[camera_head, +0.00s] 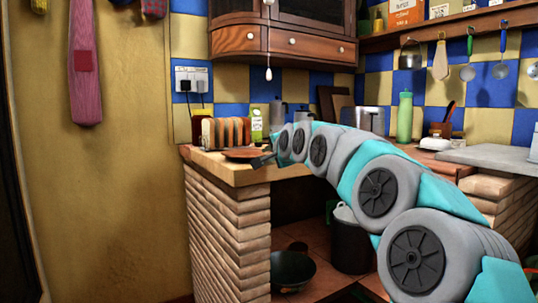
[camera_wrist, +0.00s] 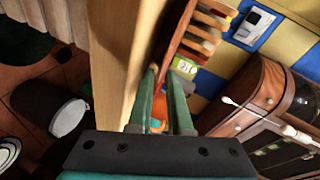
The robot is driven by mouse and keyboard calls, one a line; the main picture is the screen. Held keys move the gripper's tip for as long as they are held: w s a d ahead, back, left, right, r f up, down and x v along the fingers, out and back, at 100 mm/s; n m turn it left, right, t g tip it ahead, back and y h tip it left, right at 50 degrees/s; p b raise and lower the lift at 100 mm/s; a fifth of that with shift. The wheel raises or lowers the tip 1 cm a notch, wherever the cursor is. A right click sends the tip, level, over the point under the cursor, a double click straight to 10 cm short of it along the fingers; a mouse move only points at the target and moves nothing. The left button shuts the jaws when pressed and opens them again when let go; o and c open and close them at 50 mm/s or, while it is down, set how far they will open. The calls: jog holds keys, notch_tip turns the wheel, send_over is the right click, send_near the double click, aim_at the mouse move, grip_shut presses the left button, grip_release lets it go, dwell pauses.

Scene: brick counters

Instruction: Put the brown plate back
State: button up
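The brown plate (camera_head: 243,154) lies flat at the near end of the wooden counter, just left of my gripper (camera_head: 263,160) in the head view. In the wrist view it shows nearly edge-on as a reddish-brown strip (camera_wrist: 177,42) beyond the fingertips. My gripper (camera_wrist: 161,74) points along the counter at the plate's near edge. Its two green fingers stand with a narrow gap at the tips, in line with the plate. Whether they touch or grip the edge is unclear, and so is any gap between plate and counter.
A rack of upright slats (camera_head: 225,132) stands behind the plate, with a green-and-white carton (camera_head: 257,124) and dark jar (camera_head: 202,122) nearby. The wooden counter (camera_head: 225,172) runs close beside my fingers. A wall cabinet (camera_head: 283,42) hangs above. A dark bin (camera_head: 350,245) stands below.

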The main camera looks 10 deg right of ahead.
jog(key=shift+r, duration=0.2)
jog(key=v, duration=1.2)
jog(key=s+a+f+n+g, duration=0.35)
jog(key=s+f, duration=0.35)
jog(key=f, duration=0.5)
jog(key=s+a+f+n+g, duration=0.4)
jog(key=s+f, duration=0.4)
jog(key=f, duration=0.4)
jog(key=s+d+f+n+g, duration=0.1)
jog(key=s+f+n+g, duration=0.1)
jog(key=s+f, duration=0.4)
jog(key=s+f+n+g+h, duration=0.1)
jog(key=s+f+g, duration=0.3)
jog(key=s, duration=0.8)
jog(key=s+d+f+n+g, duration=0.1)
jog(key=s+f+n+g, duration=0.2)
jog(key=s+f, duration=0.4)
jog(key=s, duration=0.2)
jog(key=shift+s+d+f+h, duration=0.3)
jog(key=shift+s+d+f, duration=0.05)
jog(key=shift+d+f, duration=0.05)
